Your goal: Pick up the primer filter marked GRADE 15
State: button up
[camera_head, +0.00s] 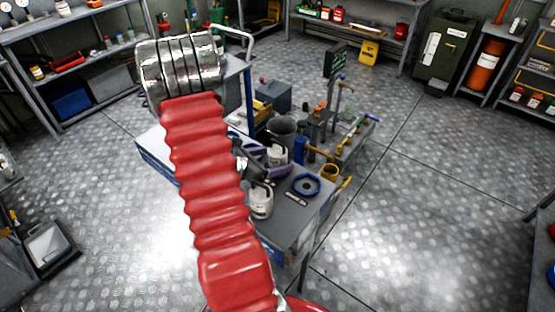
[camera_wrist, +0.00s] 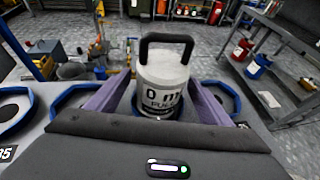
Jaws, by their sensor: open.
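A white canister-shaped filter (camera_wrist: 163,80) with a black loop handle stands upright in the wrist view. Its dark print shows only part of a "0 m" line and "PULL"; no grade can be read on it. My gripper (camera_wrist: 160,100) is open, with a purple finger on each side of this filter; I cannot tell whether they touch it. In the head view, a white filter (camera_head: 277,155) shows by the purple fingers. Another white canister (camera_head: 261,204) stands nearer on the same bench, partly behind my arm. A cropped label ending in "35" (camera_wrist: 7,153) shows at the wrist view's left edge.
The grey bench (camera_head: 283,222) holds a blue ring (camera_head: 306,185) and a small label plate (camera_head: 296,199). More blue rings (camera_wrist: 75,98) lie beside the filter. A grey bucket (camera_head: 281,130) and a pipe stand (camera_head: 345,140) are behind. Open floor lies to the right.

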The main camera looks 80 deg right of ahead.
jog(key=shift+s+d+f, duration=0.15)
jog(key=shift+s+d, duration=0.1)
jog(key=shift+d, duration=0.05)
jog(key=shift+c, duration=0.2)
jog(key=c, duration=1.4)
jog(key=shift+r, duration=5.05)
